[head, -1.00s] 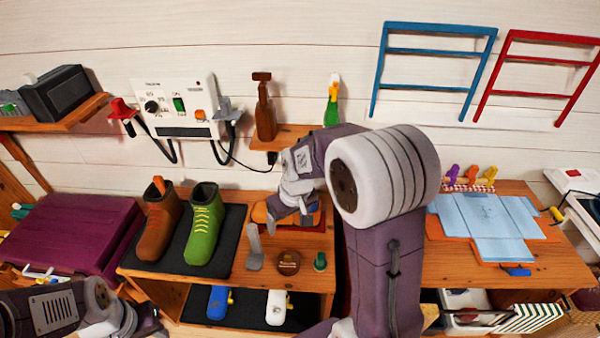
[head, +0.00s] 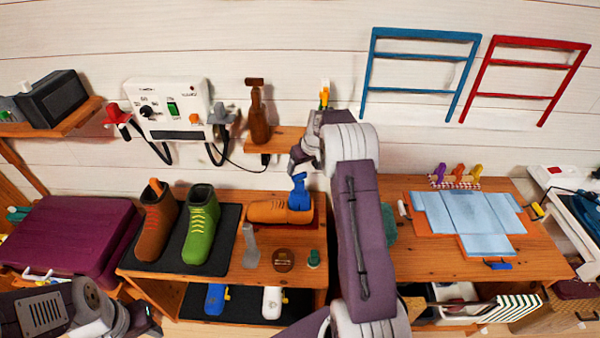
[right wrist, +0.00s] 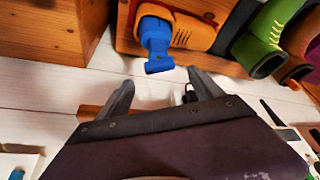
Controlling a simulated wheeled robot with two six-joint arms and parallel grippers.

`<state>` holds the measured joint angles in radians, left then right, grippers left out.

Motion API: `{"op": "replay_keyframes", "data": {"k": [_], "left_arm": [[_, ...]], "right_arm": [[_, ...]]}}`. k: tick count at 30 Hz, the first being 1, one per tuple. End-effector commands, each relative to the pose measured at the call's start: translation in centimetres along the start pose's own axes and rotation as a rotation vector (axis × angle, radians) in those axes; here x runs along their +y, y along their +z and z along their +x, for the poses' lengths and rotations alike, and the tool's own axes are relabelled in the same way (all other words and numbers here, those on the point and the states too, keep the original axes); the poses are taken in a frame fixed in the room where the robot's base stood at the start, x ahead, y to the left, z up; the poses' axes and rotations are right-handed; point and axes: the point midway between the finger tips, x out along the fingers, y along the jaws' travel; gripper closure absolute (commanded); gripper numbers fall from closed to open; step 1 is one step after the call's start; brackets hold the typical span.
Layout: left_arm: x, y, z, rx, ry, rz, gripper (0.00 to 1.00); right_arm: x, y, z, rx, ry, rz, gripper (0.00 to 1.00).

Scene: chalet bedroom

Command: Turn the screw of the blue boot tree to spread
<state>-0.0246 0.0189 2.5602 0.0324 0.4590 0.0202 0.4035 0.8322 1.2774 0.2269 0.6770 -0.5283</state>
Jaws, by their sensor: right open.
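The blue boot tree (head: 299,192) sticks out of the opening of an orange-brown boot (head: 267,211) lying on its side on the bench. In the right wrist view the boot tree (right wrist: 156,45) shows its wide flat blue end, with the boot (right wrist: 193,33) around its other part. I cannot make out its screw. My right gripper (head: 298,163) is just behind the blue end. In the right wrist view its two fingers (right wrist: 162,79) are apart and empty, with the blue end beyond them. My left gripper (head: 148,322) is low at the left edge, its fingers unclear.
A brown boot (head: 160,222) and a green boot (head: 201,224) stand on a dark mat to the left. A grey tool (head: 251,245), a round tin (head: 284,260) and a green piece (head: 314,259) are in front.

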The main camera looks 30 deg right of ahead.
Motion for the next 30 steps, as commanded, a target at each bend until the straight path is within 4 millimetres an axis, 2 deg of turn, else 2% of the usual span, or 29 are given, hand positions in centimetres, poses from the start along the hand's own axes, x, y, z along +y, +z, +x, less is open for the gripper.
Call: {"op": "replay_keyframes", "data": {"k": [3,9,18,19,25,26,30], "left_arm": [[0.0,-0.1,-0.7,0.000,0.000,0.000,0.64],[0.0,-0.1,-1.2,0.000,0.000,0.000,0.64],[0.0,-0.1,-1.2,0.000,0.000,0.000,0.64],[0.0,-0.1,-1.2,0.000,0.000,0.000,0.64],[0.0,-0.1,-1.2,0.000,0.000,0.000,0.64],[0.0,-0.1,-1.2,0.000,0.000,0.000,0.64],[0.0,-0.1,-1.2,0.000,0.000,0.000,0.64]], "right_arm": [[-0.1,0.0,2.5,-0.004,-0.002,0.000,0.24],[-0.1,0.0,5.4,-0.001,-0.001,0.000,0.24],[0.0,0.0,6.0,0.000,0.000,0.000,0.24],[0.0,0.0,6.0,0.000,0.000,0.000,0.26],[0.0,0.0,6.0,0.000,0.000,0.000,0.82],[0.0,0.0,6.0,0.000,0.000,0.000,0.86],[-0.1,0.0,5.9,0.000,0.003,0.006,0.86]]}}
